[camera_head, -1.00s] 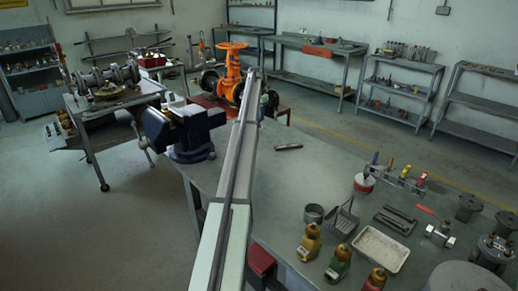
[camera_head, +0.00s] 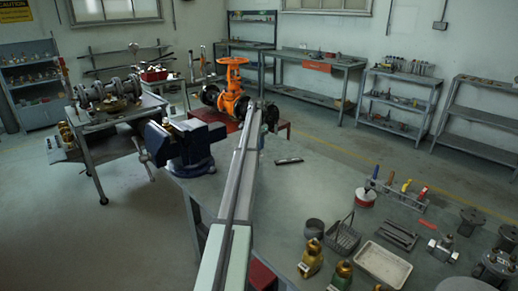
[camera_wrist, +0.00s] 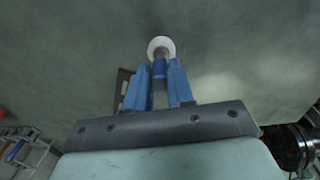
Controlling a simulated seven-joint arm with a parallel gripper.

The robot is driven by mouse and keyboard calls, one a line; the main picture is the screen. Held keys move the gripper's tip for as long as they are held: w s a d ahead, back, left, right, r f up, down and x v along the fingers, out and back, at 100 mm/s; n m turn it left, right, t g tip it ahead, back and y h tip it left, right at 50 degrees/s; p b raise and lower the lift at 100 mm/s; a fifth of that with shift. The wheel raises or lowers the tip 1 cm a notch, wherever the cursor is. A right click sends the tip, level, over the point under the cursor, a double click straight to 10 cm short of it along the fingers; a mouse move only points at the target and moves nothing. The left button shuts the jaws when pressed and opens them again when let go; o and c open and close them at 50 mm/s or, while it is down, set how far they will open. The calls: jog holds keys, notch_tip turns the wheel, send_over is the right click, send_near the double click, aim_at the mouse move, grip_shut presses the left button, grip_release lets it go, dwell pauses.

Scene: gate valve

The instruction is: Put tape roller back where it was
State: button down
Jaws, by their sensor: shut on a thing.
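In the wrist view, my gripper (camera_wrist: 159,82) has two blue fingers closed around a small item with a white round end (camera_wrist: 161,46) and a blue shank (camera_wrist: 159,69). I take this to be the tape roller; its lower part is hidden between the fingers. The round end points away from the gripper, over a plain grey-green surface. In the head view, my arm stretches away towards the orange valve, and neither the gripper nor the held item can be made out.
An orange gate valve (camera_head: 232,92) stands beyond the grey workbench (camera_head: 295,205). A blue vise (camera_head: 185,145) is left of my arm. Tools, a wire basket (camera_head: 342,238) and a pale tray (camera_head: 382,265) crowd the bench's right side. A small dark bar (camera_head: 289,161) lies on clearer bench.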

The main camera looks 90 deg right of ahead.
jog(key=shift+f, duration=1.15)
jog(key=shift+f, duration=0.15)
jog(key=c, duration=1)
grip_release()
jog(key=r, duration=1.2)
jog(key=shift+w+r, duration=0.15)
jog(key=shift+w, duration=0.15)
